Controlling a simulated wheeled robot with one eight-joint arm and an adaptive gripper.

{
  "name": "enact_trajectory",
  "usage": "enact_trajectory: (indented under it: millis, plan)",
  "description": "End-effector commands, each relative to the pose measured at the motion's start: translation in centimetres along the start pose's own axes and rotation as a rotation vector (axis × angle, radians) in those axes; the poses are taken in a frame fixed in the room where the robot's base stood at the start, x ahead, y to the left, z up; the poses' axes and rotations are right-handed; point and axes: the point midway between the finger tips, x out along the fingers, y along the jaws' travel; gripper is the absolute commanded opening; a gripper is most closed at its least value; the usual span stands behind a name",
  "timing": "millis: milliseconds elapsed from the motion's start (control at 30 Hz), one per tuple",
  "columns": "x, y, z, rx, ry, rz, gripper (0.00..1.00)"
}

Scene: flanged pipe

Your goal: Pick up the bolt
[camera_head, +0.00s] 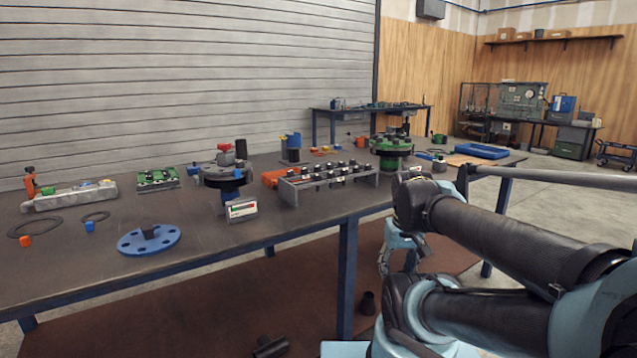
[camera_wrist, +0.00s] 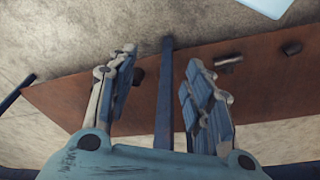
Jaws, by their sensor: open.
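Several dark bolt-like pieces (camera_head: 332,168) stand in a row in a grey rack (camera_head: 336,188) on the long workbench; they are too small to tell apart. No bolt can be made out in the wrist view. My gripper (camera_head: 385,262) hangs beside the bench's front edge, below the tabletop and right of the rack, partly hidden by my arm. In the wrist view my gripper (camera_wrist: 160,60) has its two fingers spread wide, with nothing held between them. They point toward the floor area and a blue bench leg (camera_wrist: 165,95).
The workbench (camera_head: 290,225) also carries a blue flange (camera_head: 148,240), a dark flanged assembly (camera_head: 226,172) and a green one (camera_head: 391,150). Dark cylindrical pieces (camera_head: 270,347) lie on the brown mat (camera_head: 190,325) below. Bare tabletop shows along the front.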

Motion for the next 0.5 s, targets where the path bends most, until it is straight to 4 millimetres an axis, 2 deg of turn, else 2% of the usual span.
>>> enact_trajectory:
  millis: [167,300,500]
  plan:
    - [-4.8,-0.9,-4.8,-0.220,-0.019,-0.012,0.47]
    - [-9.0,-1.9,-9.2,-0.442,-0.036,-0.026,0.47]
    - [-14.3,-3.8,-15.7,-0.755,-0.058,-0.049,0.47]
